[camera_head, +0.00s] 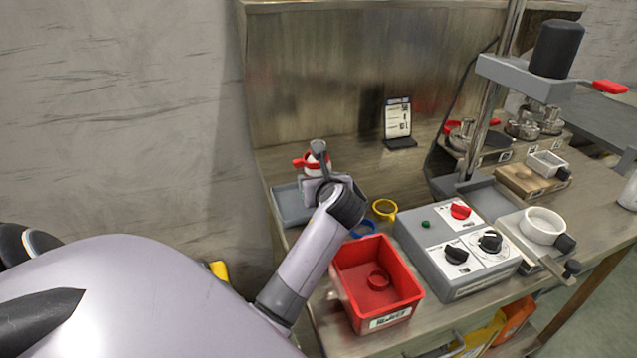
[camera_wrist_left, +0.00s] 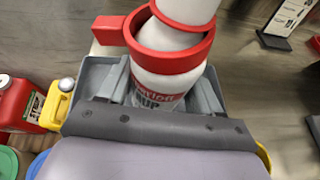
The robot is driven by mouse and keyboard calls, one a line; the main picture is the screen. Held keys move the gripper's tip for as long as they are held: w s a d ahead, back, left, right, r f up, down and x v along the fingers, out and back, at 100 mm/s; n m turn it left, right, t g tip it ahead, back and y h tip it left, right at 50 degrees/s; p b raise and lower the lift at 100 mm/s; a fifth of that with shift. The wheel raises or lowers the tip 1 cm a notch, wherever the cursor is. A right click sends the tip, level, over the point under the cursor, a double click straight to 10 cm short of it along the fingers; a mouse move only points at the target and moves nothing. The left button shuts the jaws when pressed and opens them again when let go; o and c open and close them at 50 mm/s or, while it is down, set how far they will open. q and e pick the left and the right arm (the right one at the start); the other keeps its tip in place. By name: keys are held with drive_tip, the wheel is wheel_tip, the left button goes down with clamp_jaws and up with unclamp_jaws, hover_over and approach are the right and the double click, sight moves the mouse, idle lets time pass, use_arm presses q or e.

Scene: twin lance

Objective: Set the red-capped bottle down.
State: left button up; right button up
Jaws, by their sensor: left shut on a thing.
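The bottle (camera_head: 315,168) is white with a red band and a red side handle, seen at the back left of the bench in the head view. In the left wrist view the bottle (camera_wrist_left: 160,85) looks upright, with dark lettering below the red band. My left gripper (camera_head: 322,182) is shut on it, one finger at each side. The grey tray (camera_head: 290,208) lies beneath and around the bottle; its rim also shows in the left wrist view (camera_wrist_left: 92,75). I cannot tell whether the bottle's base touches the tray, as the gripper hides it. My right gripper is not in view.
A red bin (camera_head: 345,290) holding a red ring stands in front. A yellow ring (camera_head: 384,209) and a blue ring (camera_head: 363,229) lie close by. A grey control box (camera_head: 455,275), a small sign stand (camera_head: 398,120) and a press (camera_head: 530,70) are to the right. The metal back panel (camera_head: 320,60) rises behind.

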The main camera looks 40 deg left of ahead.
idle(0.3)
use_arm(q)
drive_tip(key=o, duration=1.3)
drive_tip(key=shift+f, duration=0.15)
